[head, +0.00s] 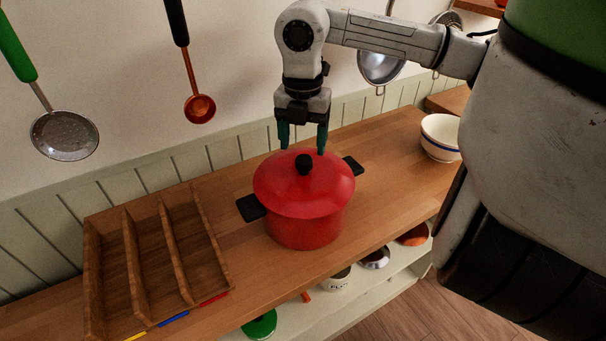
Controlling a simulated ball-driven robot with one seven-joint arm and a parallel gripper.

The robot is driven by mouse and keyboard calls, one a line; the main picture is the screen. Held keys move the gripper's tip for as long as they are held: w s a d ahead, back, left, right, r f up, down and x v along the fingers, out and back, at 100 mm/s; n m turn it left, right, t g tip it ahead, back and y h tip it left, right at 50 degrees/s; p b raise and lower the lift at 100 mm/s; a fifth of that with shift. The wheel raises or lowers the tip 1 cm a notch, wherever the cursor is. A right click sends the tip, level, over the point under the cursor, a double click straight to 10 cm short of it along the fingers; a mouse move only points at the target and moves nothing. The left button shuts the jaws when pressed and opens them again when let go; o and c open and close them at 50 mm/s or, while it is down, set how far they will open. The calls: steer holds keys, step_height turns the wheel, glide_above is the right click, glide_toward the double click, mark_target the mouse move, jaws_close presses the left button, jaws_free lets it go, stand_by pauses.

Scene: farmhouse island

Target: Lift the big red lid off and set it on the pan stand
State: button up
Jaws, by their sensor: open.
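The big red lid (277,190) sits on the red pot (306,230), which stands on the wooden counter. The lid has a black knob (304,164) at its middle. The pot has black side handles. My gripper (303,148) points down with its green fingertips apart, just above or behind the knob. It holds nothing. The exact gap between fingers and knob is hard to tell. A wooden rack (128,262) with upright dividers stands on the counter at the left; its slots are empty. It looks like the pan stand.
Yellow, blue and red marks lie along the rack's front edge. A white bowl with a blue band (441,137) stands right on the counter (388,176). Utensils, including a skimmer (64,136) and a copper ladle (200,108), hang on the wall. A lower shelf holds several items.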

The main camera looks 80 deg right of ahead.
mark_target(304, 158)
steer(key=shift+s+f+p, duration=0.15)
steer(key=shift+f+p, duration=0.75)
steer(key=shift+f, duration=1.65)
jaws_close()
